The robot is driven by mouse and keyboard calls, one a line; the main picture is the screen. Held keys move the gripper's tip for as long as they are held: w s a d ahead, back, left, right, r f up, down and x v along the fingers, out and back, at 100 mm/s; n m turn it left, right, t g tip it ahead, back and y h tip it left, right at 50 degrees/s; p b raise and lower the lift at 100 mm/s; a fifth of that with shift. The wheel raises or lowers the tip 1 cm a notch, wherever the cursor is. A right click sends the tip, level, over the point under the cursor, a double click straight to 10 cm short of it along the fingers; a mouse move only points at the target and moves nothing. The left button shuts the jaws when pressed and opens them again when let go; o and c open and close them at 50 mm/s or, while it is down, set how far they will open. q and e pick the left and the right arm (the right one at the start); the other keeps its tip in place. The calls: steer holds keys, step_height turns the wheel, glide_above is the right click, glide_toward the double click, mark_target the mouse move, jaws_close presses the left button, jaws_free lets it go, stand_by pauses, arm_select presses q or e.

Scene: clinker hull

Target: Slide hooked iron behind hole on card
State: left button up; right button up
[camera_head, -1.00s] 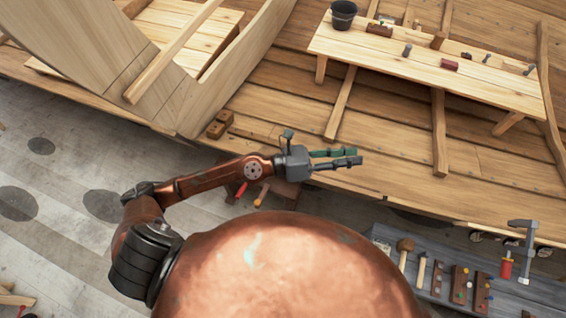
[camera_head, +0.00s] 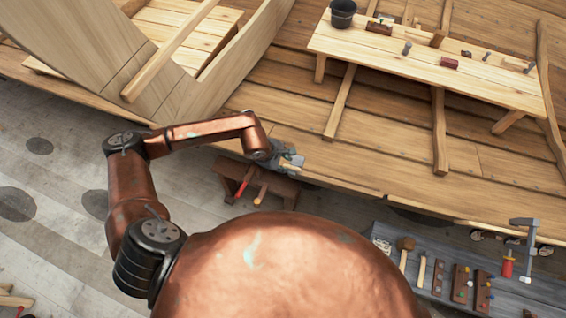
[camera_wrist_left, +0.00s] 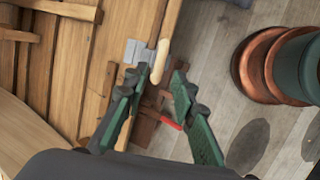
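My left gripper (camera_head: 291,159) is over the hull's edge by a small brown wooden stand (camera_head: 282,186). My right gripper is not in view.
The stand carries a red-handled tool (camera_head: 242,188) and a wooden-handled tool (camera_head: 262,191). The grey bench (camera_head: 455,262) holds a mallet (camera_head: 405,244), a hammer and a clamp (camera_head: 524,250). A plank table (camera_head: 430,70) with a black bucket (camera_head: 342,14) stands at the back right.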

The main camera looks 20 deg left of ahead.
mark_target(291, 167)
arm_select(q)
steer(key=b+x, duration=0.4)
steer(key=x, duration=0.1)
steer(key=shift+f, duration=0.4)
steer(key=shift+w+d+f+b, duration=0.25)
steer(key=shift+f+b, duration=0.15)
steer(key=shift+b, duration=0.25)
steer(key=shift+c, duration=0.5)
jaws_close()
steer(key=shift+r, duration=0.1)
steer(key=shift+d+b, duration=0.9)
steer(key=shift+d, duration=1.9)
